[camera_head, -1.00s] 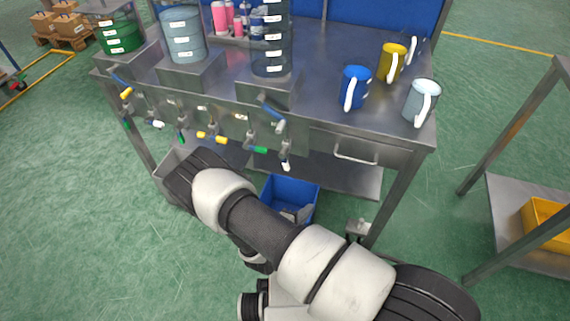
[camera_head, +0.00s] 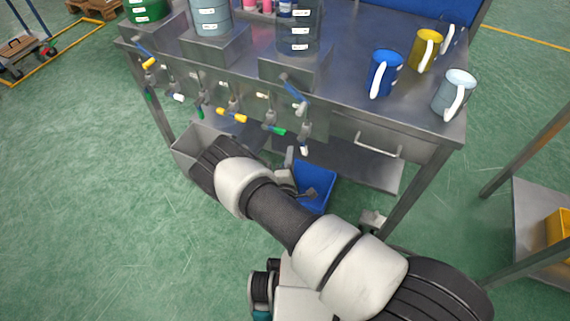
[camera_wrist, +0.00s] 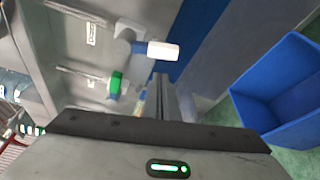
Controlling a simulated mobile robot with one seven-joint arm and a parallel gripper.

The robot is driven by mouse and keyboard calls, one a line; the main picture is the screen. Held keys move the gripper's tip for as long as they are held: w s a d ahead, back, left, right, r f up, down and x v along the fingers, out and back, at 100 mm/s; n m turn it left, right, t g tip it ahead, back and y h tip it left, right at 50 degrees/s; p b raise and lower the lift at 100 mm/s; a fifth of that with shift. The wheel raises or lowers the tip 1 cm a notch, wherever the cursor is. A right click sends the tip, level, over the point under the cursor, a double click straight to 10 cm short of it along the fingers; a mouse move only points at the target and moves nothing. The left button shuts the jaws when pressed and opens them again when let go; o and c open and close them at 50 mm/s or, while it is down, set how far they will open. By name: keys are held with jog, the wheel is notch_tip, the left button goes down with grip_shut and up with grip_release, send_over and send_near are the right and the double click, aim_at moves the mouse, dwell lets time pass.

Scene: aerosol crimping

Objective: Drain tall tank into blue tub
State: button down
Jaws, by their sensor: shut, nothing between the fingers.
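The tall tank (camera_head: 300,32) is a dark see-through cylinder with white labels, on a metal block on the bench; its top is cut off. Below it are a blue-handled lever (camera_head: 293,88) and, lower on the bench front, a tap with a white handle (camera_head: 305,149). The blue tub (camera_head: 318,180) is on the floor under the bench front, partly hidden by my arm; it also shows at right in the wrist view (camera_wrist: 280,95). My gripper (camera_wrist: 161,78) is shut and empty, pointing towards a white handle (camera_wrist: 163,51) with a blue collar, apparently just short of it.
A green handle (camera_wrist: 115,84) is close to the left of my fingers. A grey tub (camera_head: 185,150) stands left of the blue one. A green tank (camera_head: 147,10), a pale blue tank (camera_head: 212,18) and mugs, including a blue one (camera_head: 385,74), stand on the bench.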

aim_at(305, 152)
jog(key=shift+s+d+r, duration=0.2)
jog(key=shift+d, duration=0.35)
jog(key=shift+s+d+r, duration=0.2)
jog(key=shift+d, duration=0.3)
jog(key=shift+s+d+r+n+p, duration=0.1)
jog(key=shift+d+n+p, duration=0.15)
jog(key=shift+n+p, duration=0.2)
jog(key=n+p, duration=0.1)
jog(key=d+n+g+p, duration=0.1)
jog(key=d+n+h+p, duration=0.1)
jog(key=shift+s+r+n, duration=0.25)
jog(key=shift+s+r, duration=0.1)
jog(key=shift+r, duration=0.05)
jog(key=d+r+n+h+p, duration=0.1)
jog(key=n, duration=0.1)
jog(key=d+r+n+g+h+p, duration=0.1)
jog(key=n+p, duration=0.1)
jog(key=s+r+n+g+h+p, duration=0.1)
jog(key=n, duration=0.1)
jog(key=shift+d+r, duration=0.15)
jog(key=shift+d, duration=0.25)
jog(key=shift+r, duration=0.1)
